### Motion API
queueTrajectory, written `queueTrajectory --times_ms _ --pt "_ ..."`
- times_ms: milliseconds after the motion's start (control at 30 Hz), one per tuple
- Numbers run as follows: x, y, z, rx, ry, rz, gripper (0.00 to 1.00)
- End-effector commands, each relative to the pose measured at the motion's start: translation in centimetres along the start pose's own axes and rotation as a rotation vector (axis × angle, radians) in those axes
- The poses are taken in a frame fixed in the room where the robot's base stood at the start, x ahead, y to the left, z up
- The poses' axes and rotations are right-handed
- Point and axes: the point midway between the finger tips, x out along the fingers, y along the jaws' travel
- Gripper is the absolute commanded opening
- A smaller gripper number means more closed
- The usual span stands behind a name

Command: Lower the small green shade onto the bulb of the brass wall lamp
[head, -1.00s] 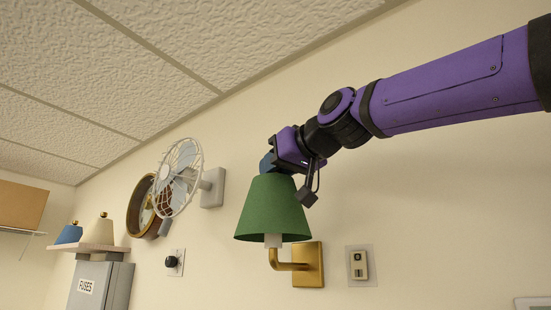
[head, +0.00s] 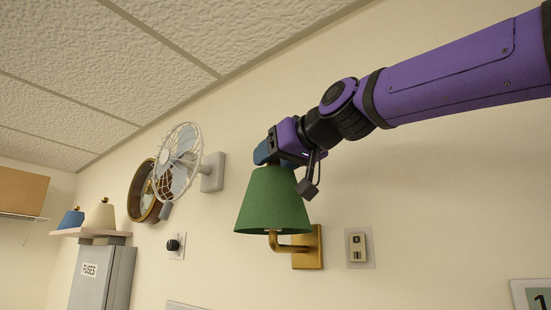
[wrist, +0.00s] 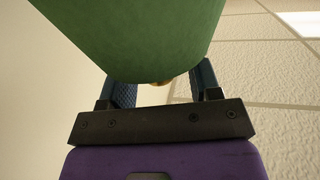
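The small green shade (head: 273,205) sits over the brass wall lamp (head: 309,247), upright or nearly so. The lamp's arm enters under the shade's lower rim, and the bulb is hidden inside. My gripper (head: 264,152) is just above the shade's narrow top. In the wrist view the green shade (wrist: 140,35) fills the top centre, with a brass knob (wrist: 162,82) at its edge. The blue fingers of my gripper (wrist: 163,85) stand apart on both sides of the knob with pale gaps between, so it looks open. The fingertips are hidden behind the shade.
A wall fan (head: 181,160) and a round brass-rimmed piece (head: 139,205) are to the left. A shelf (head: 85,232) holds a blue shade (head: 72,219) and a cream shade (head: 103,215) above a fuse box (head: 92,285). A switch (head: 357,247) is right of the lamp.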

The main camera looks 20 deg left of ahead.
Motion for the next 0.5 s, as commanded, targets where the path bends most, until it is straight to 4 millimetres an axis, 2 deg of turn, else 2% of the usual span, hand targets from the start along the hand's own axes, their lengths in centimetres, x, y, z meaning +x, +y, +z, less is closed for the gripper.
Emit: queueTrajectory --times_ms 167,267,500 --pt "-0.3 0.0 0.0 0.0 0.0 0.0 0.57" --pt "-1.1 0.0 0.0 -0.001 0.001 0.001 0.57" --pt "-5.3 0.0 -0.1 -0.001 0.002 0.001 0.57"
